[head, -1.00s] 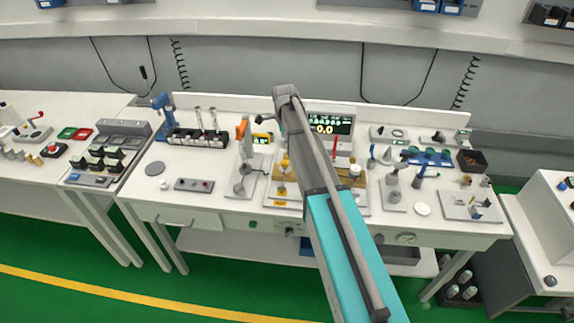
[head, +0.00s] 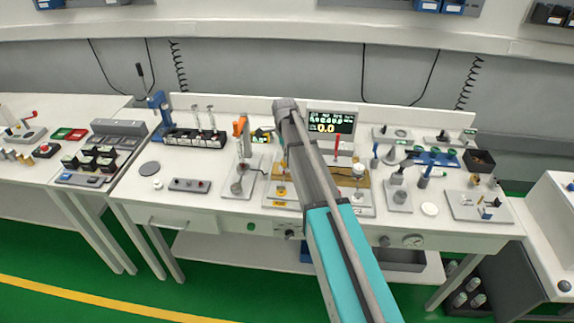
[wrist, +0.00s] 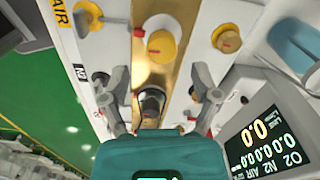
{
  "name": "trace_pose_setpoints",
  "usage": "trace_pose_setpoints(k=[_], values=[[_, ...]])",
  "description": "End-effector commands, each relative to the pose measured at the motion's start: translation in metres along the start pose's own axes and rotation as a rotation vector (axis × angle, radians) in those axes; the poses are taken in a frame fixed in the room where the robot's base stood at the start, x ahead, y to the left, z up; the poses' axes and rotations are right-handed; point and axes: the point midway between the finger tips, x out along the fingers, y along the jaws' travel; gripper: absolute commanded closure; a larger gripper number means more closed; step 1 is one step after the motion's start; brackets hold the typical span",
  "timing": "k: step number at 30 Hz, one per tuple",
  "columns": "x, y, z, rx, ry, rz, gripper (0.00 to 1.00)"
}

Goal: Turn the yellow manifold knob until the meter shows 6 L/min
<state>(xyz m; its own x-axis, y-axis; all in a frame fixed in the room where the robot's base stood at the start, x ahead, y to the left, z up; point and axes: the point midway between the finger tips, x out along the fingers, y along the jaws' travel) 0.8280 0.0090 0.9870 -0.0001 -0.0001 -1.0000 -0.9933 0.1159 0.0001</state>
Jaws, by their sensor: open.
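The yellow manifold knob (wrist: 161,46) stands on the brass manifold (wrist: 179,75) in the wrist view, above and beyond my fingertips. My gripper (wrist: 162,80) is open, its two fingers spread apart with nothing held. A dark, grey-topped knob (wrist: 151,101) on the manifold shows between the fingers, nearer the gripper body; contact cannot be told. The meter (wrist: 262,143) reads 0.0 in its large yellow figures, and it also shows 0.0 in the head view (head: 331,123). In the head view my arm hides the gripper and part of the brass manifold (head: 351,182).
Another yellow knob (wrist: 228,40) sits on a white plate to the right in the wrist view. A small dark knob (wrist: 100,78) is left of the left finger. In the head view, an orange-topped stand (head: 240,128) is left of my arm and a red upright (head: 337,146) right of it.

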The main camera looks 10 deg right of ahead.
Motion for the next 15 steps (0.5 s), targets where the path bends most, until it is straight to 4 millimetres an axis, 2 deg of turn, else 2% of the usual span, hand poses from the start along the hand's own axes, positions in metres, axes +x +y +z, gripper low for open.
trace_pose_setpoints(k=[1,6,15], values=[[0.008,0.0,0.0,0.0,0.0,0.0,0.21],[0.02,0.0,0.0,0.0,0.0,0.0,0.21],[0.036,0.0,0.0,0.0,0.0,0.0,0.21]])
